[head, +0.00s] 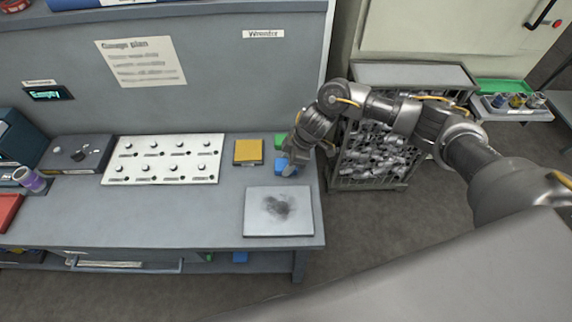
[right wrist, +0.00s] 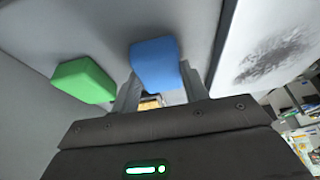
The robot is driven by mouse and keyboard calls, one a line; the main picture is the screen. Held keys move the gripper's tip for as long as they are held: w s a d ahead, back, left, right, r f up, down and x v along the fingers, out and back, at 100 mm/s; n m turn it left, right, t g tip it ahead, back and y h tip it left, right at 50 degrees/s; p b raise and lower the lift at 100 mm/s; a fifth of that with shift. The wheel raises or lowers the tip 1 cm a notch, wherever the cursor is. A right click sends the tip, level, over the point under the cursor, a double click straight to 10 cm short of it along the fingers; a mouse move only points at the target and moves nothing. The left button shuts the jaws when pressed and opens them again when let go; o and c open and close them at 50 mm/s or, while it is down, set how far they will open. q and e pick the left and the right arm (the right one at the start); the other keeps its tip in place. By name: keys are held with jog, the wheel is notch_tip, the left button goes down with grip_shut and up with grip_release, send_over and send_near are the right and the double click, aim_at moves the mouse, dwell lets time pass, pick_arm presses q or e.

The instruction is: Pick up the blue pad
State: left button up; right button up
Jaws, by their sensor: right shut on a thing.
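The blue pad (head: 286,165) is at the right end of the grey workbench, under my right gripper (head: 291,171). In the right wrist view the blue pad (right wrist: 155,63) sits between the two fingers of my right gripper (right wrist: 160,90), which is shut on it. I cannot tell whether the pad still touches the bench. My left gripper is not in view.
A green block (head: 281,141) lies close behind the pad and a yellow block (head: 248,152) to its left. A white plate with a dark smudge (head: 279,228) lies in front. A white board with several pegs (head: 165,145) is further left. A parts cage (head: 374,182) stands right of the bench.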

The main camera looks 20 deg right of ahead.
jog(key=shift+r, duration=0.6)
jog(key=s+a+r+b, duration=0.1)
jog(key=s+a+r, duration=0.5)
jog(key=s+r, duration=0.5)
jog(key=shift+s+a+r, duration=0.15)
jog(key=shift+s+r, duration=0.25)
jog(key=shift+s, duration=0.35)
